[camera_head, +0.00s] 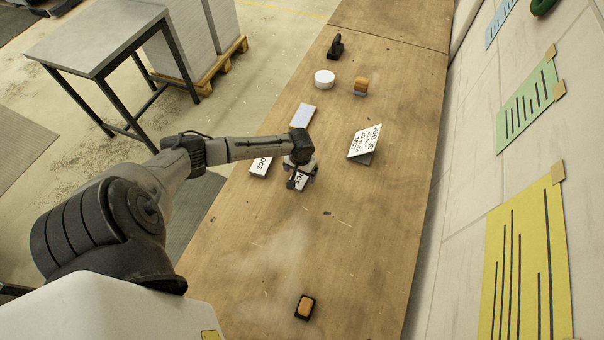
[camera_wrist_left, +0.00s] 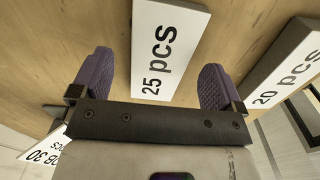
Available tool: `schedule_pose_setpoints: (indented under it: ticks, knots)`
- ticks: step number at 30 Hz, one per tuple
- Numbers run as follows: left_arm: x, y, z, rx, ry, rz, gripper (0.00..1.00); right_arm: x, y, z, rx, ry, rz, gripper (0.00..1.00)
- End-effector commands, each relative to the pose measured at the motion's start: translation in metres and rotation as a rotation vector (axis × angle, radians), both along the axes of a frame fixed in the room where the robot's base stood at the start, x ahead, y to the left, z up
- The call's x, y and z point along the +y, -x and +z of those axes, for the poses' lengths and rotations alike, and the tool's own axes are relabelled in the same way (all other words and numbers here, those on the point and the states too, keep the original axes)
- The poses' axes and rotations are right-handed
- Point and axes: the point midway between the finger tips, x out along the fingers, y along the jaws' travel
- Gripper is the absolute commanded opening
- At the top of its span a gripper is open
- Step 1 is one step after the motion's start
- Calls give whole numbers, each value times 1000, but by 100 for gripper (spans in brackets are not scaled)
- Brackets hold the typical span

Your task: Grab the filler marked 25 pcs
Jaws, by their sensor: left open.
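The filler marked 25 pcs (camera_wrist_left: 165,50) is a white-topped block with black print on the wooden table. In the left wrist view it lies between the two purple fingers of my left gripper (camera_wrist_left: 160,85), with gaps on both sides. My left gripper is open. In the head view my left gripper (camera_head: 299,178) is over this filler (camera_head: 300,183), hiding most of it. A similar block marked 20 pcs (camera_wrist_left: 285,80) lies beside it, at the right in the wrist view; in the head view a neighbouring block (camera_head: 261,166) lies left of my gripper. My right gripper is not in view.
A tilted job card (camera_head: 366,141) stands to the right. A pale blue-grey block (camera_head: 302,116), a white round container (camera_head: 324,78), a wooden-topped item (camera_head: 361,86) and a black tool (camera_head: 336,46) lie farther back. A small wooden-topped block (camera_head: 305,307) is near the front. The middle right is clear.

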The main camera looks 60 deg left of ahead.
Motion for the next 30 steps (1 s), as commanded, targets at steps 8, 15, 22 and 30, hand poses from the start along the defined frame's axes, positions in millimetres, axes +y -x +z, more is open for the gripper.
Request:
schedule_pose_setpoints:
  ticks: [8,15,22,30]
  knots:
    - [0,0,-17,1,-1,-2,94,1,0,-2,0,-2,-1,68]
    - [0,0,-17,1,-1,-2,89,2,0,-2,1,-7,-4,68]
    - [0,0,-17,1,-1,-1,67,2,1,-2,2,-8,-5,68]
    - [0,0,-17,1,-1,-1,41,2,1,-2,2,-8,-5,68]
